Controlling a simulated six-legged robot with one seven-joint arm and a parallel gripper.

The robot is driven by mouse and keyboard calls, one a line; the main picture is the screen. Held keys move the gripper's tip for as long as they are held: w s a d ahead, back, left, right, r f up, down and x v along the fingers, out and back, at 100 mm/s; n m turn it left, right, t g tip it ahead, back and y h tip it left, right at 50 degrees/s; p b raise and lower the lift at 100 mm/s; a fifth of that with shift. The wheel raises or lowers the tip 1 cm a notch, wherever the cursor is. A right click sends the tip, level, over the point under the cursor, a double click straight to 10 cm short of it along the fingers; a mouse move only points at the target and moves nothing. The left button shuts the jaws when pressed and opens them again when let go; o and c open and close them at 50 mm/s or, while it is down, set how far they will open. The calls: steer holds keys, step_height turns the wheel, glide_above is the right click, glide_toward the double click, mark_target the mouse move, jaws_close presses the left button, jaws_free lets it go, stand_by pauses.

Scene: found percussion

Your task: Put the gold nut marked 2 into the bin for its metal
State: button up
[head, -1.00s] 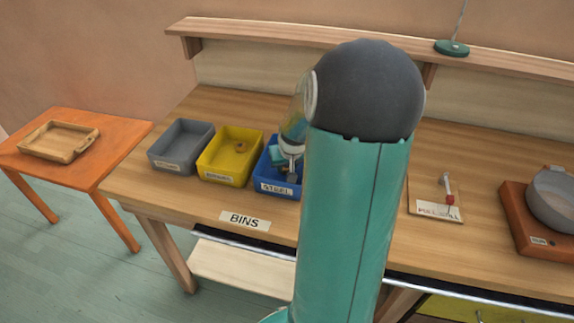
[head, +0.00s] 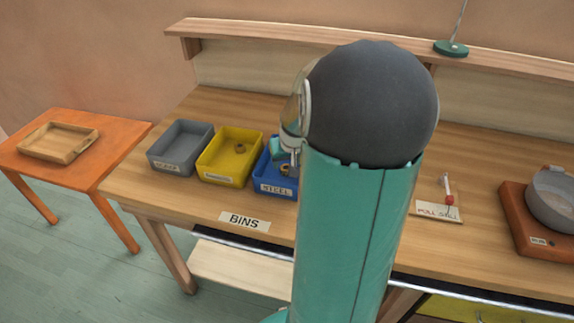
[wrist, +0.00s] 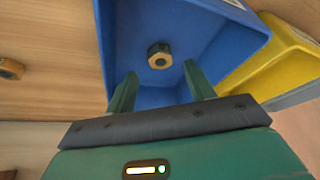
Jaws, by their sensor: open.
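A gold-brown hex nut (wrist: 160,56) lies on the floor of the blue bin (wrist: 118,45), labelled STEEL in the head view (head: 276,190). No number is readable on it. My gripper (wrist: 163,85) is open above the blue bin, its two fingers apart and empty, with the nut beyond the tips. In the head view my gripper (head: 286,158) is partly hidden by my arm. A nut (head: 239,149) lies in the yellow bin (head: 221,180); its mark and the bin's label are too small to read. Another gold-brown nut (wrist: 10,69) lies on the bench.
A grey bin (head: 178,167) stands left of the yellow one and looks empty. A BINS sign (head: 244,221) is at the bench's front edge. An orange table with a wooden tray (head: 60,158) stands left.

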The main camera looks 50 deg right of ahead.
steer(key=v, duration=0.8)
stand_by(0.4)
